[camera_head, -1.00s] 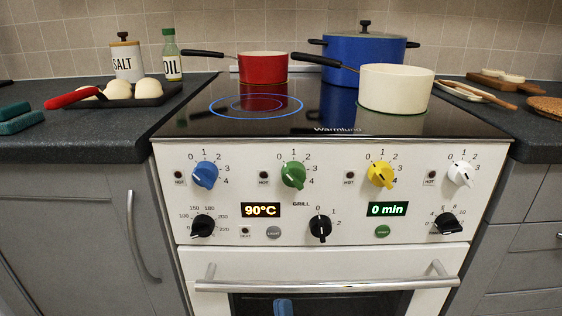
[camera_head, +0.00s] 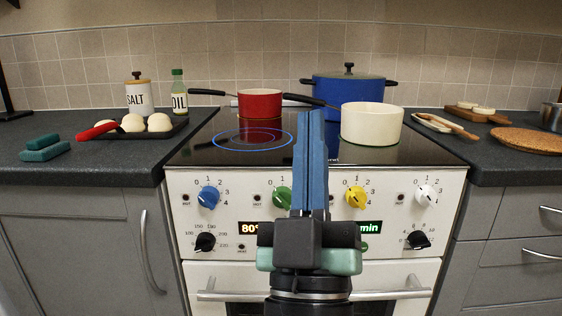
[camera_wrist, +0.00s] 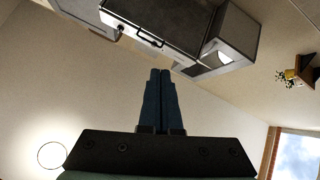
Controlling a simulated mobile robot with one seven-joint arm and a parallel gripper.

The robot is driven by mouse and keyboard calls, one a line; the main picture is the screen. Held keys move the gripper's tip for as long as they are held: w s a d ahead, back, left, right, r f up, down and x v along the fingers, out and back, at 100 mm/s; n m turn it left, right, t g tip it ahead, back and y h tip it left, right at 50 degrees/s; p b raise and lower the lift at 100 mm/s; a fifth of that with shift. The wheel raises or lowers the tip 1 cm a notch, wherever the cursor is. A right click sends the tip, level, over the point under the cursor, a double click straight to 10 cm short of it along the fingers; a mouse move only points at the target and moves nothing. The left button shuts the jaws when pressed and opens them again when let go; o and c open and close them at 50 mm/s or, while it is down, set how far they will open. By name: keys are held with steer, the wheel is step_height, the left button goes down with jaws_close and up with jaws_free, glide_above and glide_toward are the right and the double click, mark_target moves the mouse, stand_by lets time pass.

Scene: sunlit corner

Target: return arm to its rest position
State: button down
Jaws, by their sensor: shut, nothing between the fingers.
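My gripper (camera_head: 311,116) stands upright in front of the stove (camera_head: 200,265) in the head view, its blue fingers pointing up. The fingers are shut against each other with nothing between them. They cover the middle of the control panel, including the grill knob and part of the green knob (camera_head: 281,198). In the wrist view my gripper (camera_wrist: 160,72) is also shut and points up towards a dark range hood (camera_wrist: 160,30) and the wall. The fingers touch nothing that I can see.
The cooktop holds a red saucepan (camera_head: 260,104), a cream saucepan (camera_head: 371,125) and a blue pot (camera_head: 348,90). A blue ring glows at the left burner. A tray of dough balls (camera_head: 158,123) lies on the left counter. An oven handle (camera_head: 385,294) juts out in front.

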steer(key=s+a+r+m+y+p, duration=0.1)
steer(key=s+a+r+m, duration=0.1)
steer(key=s+r, duration=0.35)
steer(key=s+a+r+m+y+p, duration=0.1)
steer(key=s+r+p, duration=0.15)
steer(key=r, duration=0.65)
step_height(320, 180, up, 36)
steer(key=p, duration=3.5)
steer(key=shift+w+p, duration=0.15)
steer(key=shift+p, duration=0.25)
